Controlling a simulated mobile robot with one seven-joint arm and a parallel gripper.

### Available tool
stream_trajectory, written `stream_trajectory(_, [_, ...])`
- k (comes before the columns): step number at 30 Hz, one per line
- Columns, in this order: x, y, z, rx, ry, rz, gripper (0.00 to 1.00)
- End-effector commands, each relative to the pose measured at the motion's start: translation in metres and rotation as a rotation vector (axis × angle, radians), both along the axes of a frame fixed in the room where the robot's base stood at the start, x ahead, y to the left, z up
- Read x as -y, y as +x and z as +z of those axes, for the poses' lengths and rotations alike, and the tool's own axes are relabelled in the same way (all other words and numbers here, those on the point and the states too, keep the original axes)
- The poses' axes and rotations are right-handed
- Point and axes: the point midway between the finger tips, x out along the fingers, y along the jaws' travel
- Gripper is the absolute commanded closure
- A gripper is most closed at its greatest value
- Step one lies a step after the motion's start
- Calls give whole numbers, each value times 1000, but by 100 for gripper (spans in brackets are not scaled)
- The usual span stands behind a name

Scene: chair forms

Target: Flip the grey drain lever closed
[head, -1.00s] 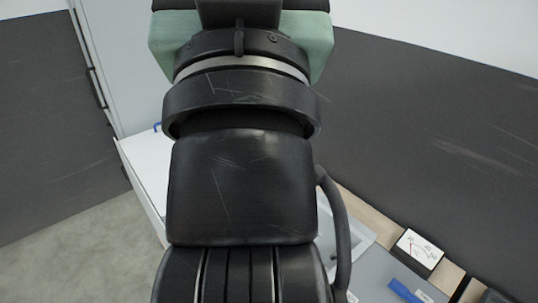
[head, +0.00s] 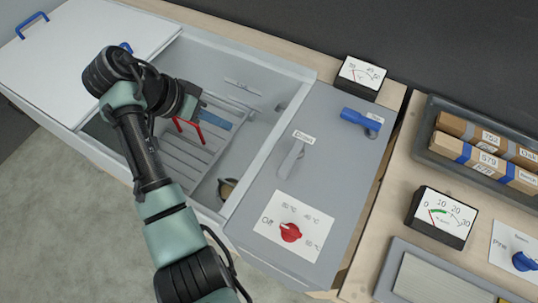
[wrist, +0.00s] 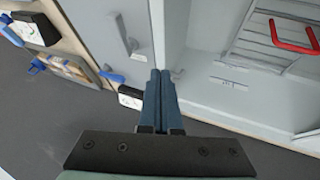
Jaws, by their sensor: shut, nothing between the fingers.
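The grey drain lever (head: 291,160) stands on the grey panel right of the open basin, beside a small label that seems to read "Drain". It also shows in the wrist view (wrist: 134,46), left of my fingertips. My gripper (head: 228,123) is over the basin, left of the lever and apart from it. Its blue fingers (wrist: 159,73) are together in the wrist view with nothing between them.
The basin (head: 285,58) holds a slatted rack with a red handle (head: 188,132). A blue lever (head: 361,119), a red dial (head: 290,232) and a gauge (head: 361,74) are on or by the panel. A white lid (head: 80,45) covers the left side.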

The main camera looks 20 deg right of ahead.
Motion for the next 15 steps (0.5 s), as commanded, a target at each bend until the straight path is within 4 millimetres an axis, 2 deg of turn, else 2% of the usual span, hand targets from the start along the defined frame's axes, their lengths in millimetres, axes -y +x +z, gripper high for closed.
stream_trajectory(2, [-3, -12, -13, -59, -17, -46, 100])
stream_trajectory(6, [-4, -24, -20, -107, -35, -91, 100])
stream_trajectory(15, [-4, -26, -20, -114, -37, -96, 100])
